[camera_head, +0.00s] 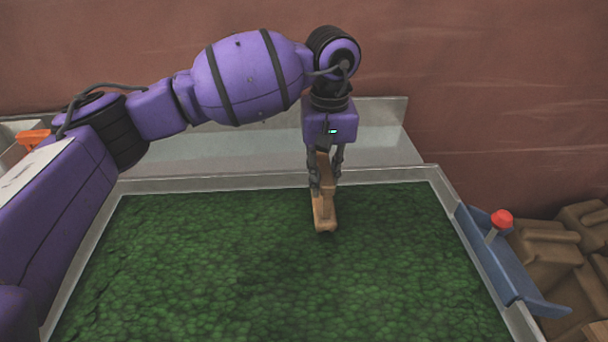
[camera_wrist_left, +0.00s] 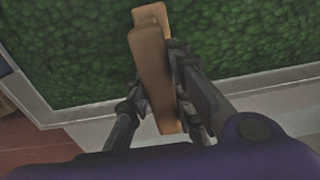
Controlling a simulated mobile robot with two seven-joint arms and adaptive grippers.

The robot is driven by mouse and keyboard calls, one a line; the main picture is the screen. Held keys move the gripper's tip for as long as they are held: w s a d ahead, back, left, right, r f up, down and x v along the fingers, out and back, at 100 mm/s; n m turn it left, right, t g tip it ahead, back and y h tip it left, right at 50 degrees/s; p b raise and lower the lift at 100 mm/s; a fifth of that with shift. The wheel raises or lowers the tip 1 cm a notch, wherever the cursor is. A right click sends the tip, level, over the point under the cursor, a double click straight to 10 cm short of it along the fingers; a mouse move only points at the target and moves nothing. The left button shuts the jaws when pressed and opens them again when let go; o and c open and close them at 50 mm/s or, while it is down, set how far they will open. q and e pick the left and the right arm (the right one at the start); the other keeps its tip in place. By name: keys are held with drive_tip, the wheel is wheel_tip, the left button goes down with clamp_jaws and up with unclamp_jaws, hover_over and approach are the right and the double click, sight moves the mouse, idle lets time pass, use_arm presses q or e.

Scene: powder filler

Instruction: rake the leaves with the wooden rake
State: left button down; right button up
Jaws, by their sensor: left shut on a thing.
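The wooden rake (camera_head: 325,212) is a tan-brown tool at the back middle of the tray in the head view. My left gripper (camera_head: 327,180) points down and is shut on the rake. In the left wrist view the rake (camera_wrist_left: 150,50) passes between the two dark fingers of my left gripper (camera_wrist_left: 160,95). Green leaves (camera_head: 250,260) cover the tray bed in a dense, fairly even layer. The rake's lower end is over the leaves; I cannot tell whether it touches them. My right gripper is not in view.
A pale rim (camera_head: 270,182) frames the leaf bed. A blue panel with a red knob (camera_head: 502,218) is fixed on the right side. Brown sacks (camera_head: 545,250) lie beyond it. A reddish wall (camera_head: 480,90) stands behind. An orange object (camera_head: 32,139) is at far left.

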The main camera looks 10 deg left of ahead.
use_arm(q)
drive_tip(key=w+d+b, duration=0.3)
drive_tip(key=d, duration=0.8)
drive_tip(key=w+d+b, duration=0.3)
drive_tip(key=w+d, duration=0.1)
drive_tip(key=d, duration=0.8)
wheel_tip(320, 180, up, 6)
drive_tip(key=p, duration=0.3)
drive_tip(key=shift+d+r+p, duration=0.25)
drive_tip(key=shift+p, duration=0.1)
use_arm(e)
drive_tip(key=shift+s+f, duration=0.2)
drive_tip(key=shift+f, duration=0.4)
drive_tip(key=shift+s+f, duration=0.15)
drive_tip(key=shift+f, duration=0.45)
use_arm(q)
drive_tip(key=shift+s, duration=0.1)
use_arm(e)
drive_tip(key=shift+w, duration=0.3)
